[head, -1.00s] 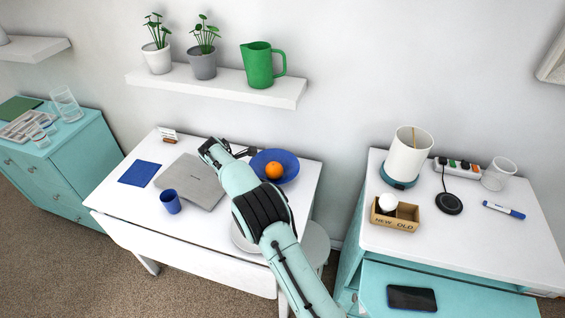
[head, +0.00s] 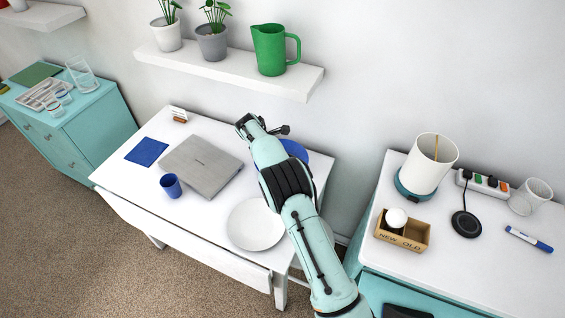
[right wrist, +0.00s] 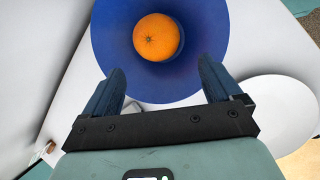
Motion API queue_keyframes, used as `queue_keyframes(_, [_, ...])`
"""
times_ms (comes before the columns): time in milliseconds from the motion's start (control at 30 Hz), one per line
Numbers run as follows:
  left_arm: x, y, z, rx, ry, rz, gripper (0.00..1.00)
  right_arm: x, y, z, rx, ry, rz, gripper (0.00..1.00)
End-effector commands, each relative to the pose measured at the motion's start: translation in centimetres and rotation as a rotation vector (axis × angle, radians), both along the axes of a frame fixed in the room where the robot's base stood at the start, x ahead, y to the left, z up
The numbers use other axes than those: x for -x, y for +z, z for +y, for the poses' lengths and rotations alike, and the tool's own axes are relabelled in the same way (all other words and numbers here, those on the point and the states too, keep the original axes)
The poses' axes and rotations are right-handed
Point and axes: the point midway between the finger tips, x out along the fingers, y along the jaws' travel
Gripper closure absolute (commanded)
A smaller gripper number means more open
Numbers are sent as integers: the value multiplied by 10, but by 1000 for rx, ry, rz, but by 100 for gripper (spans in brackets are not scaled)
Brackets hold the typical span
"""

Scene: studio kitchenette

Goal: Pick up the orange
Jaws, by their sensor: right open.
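The orange (right wrist: 157,37) lies in a blue bowl (right wrist: 215,45) in the right wrist view. In the head view the blue bowl (head: 296,150) shows only in part at the back right of the white table, and my right arm hides the orange. My right gripper (head: 262,127) is over the back of the table. In the right wrist view the open, empty fingers of my right gripper (right wrist: 160,78) point toward the bowl, with the orange ahead of and between them, not touching. My left gripper is not in view.
The white table (head: 140,195) also holds a laptop (head: 202,165), a blue cup (head: 171,185), a blue mat (head: 147,152) and a white plate (head: 256,224). A wall shelf (head: 230,72) with plants and a green jug (head: 270,50) is above. A cabinet with a lamp (head: 428,165) stands right.

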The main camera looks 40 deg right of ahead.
Motion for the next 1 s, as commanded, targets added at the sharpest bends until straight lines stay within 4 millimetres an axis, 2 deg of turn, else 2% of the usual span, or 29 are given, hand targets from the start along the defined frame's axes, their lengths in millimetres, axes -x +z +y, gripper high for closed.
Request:
queue_keyframes(133, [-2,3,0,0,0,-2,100,-2,-24,-12,2,-2,1,8])
queue_keyframes(433, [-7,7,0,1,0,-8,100,-5,-45,-24,1,-1,1,8])
queue_keyframes(700, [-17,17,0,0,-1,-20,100,-11,-77,-42,1,1,-2,8])
queue_keyframes(1000, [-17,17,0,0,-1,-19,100,-10,-82,-44,0,1,-2,8])
